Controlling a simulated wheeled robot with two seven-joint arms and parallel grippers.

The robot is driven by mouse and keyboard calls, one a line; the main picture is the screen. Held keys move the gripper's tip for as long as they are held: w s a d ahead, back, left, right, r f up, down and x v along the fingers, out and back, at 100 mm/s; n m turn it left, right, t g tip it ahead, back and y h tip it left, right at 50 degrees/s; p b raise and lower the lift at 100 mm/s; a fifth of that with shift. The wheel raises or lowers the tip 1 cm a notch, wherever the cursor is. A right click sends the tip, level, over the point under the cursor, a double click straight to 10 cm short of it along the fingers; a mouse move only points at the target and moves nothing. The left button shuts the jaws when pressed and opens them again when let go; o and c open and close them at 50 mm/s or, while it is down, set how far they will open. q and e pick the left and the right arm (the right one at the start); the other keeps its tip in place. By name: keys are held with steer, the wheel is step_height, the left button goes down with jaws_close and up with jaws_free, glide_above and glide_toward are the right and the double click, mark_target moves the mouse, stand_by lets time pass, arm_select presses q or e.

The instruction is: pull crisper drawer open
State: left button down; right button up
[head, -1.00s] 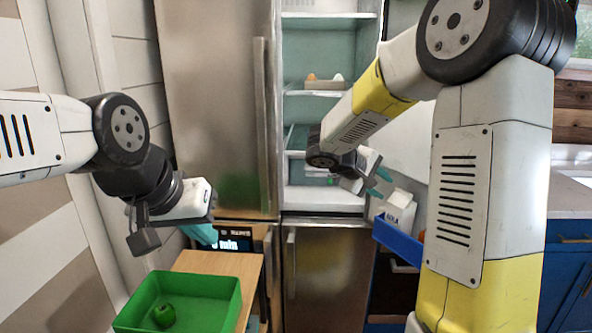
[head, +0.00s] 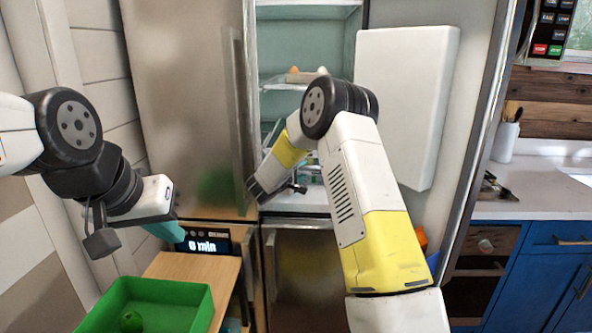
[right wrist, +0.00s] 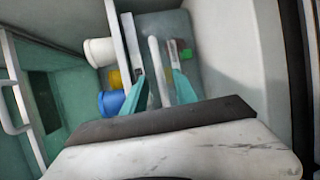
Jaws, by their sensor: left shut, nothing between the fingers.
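The crisper drawer sits low in the open fridge. In the right wrist view, a pale bar that looks like its handle (right wrist: 154,72) stands between the teal fingers of my right gripper (right wrist: 160,90). The fingers are apart, with a gap visible on each side of the bar; I cannot tell how deep it lies between them. In the head view my right arm reaches into the lower fridge, and its fingertips are hard to make out. My left gripper (head: 165,231) is shut and empty, in front of the left fridge door.
A green bin (head: 165,293) stands on a wooden surface (head: 195,268) below my left gripper. The opened fridge door (head: 480,130) stands at the right. Jars, including a blue one (right wrist: 110,102), stand beside the drawer area. A counter (head: 540,197) is further right.

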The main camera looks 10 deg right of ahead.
steer(key=shift+x, duration=1.2)
jaws_close()
steer(key=shift+s, duration=0.1)
stand_by(0.5)
